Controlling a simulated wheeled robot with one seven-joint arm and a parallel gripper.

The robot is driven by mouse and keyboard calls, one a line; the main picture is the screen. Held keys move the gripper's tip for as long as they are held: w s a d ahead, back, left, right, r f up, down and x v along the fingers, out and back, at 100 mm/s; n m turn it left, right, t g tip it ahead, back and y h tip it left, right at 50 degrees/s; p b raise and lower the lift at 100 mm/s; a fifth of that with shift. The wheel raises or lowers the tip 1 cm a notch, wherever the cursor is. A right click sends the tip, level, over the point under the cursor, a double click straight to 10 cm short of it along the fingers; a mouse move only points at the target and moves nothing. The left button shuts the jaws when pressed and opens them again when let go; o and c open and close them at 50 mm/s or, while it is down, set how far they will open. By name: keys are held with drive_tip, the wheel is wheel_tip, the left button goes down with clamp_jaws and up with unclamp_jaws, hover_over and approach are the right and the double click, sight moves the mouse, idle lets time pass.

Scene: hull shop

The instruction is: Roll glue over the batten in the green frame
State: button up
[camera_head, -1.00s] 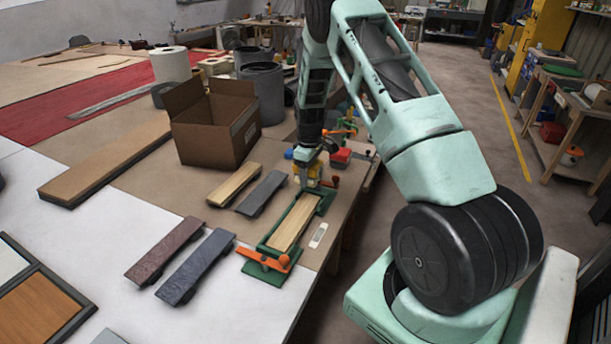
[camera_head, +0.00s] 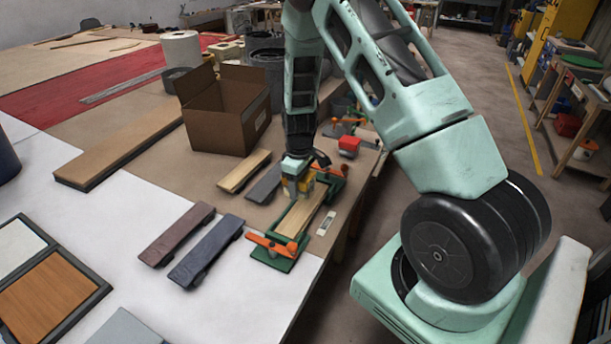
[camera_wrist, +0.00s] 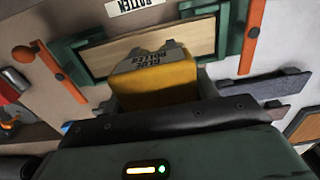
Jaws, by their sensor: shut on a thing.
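The green frame (camera_head: 268,259) lies near the bench's right edge, with orange clamp handles (camera_head: 268,246) at its near end. The pale wood batten (camera_head: 299,219) lies lengthwise in it. My gripper (camera_head: 296,178) is shut on the yellow glue roller (camera_head: 306,186), over the far part of the batten. In the wrist view the roller (camera_wrist: 155,78), lettered as a glue roller, stands in front of the batten (camera_wrist: 112,56) and hides part of it. The green frame (camera_wrist: 85,42) shows at both batten ends. I cannot tell whether the roller touches the wood.
A small label plate (camera_head: 326,223) lies right of the frame. Left of it lie a light wood board (camera_head: 243,172), a dark grey board (camera_head: 264,186), a brown-purple board (camera_head: 177,234) and a blue-grey board (camera_head: 206,250). An open cardboard box (camera_head: 218,125) stands behind. A red object (camera_head: 349,146) lies beyond.

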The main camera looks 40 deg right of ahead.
drive_tip(key=s+a, duration=0.2)
drive_tip(key=a, duration=0.5)
drive_tip(key=shift+s+p, duration=0.3)
drive_tip(key=shift+p, duration=0.05)
drive_tip(key=shift+w+a, duration=0.1)
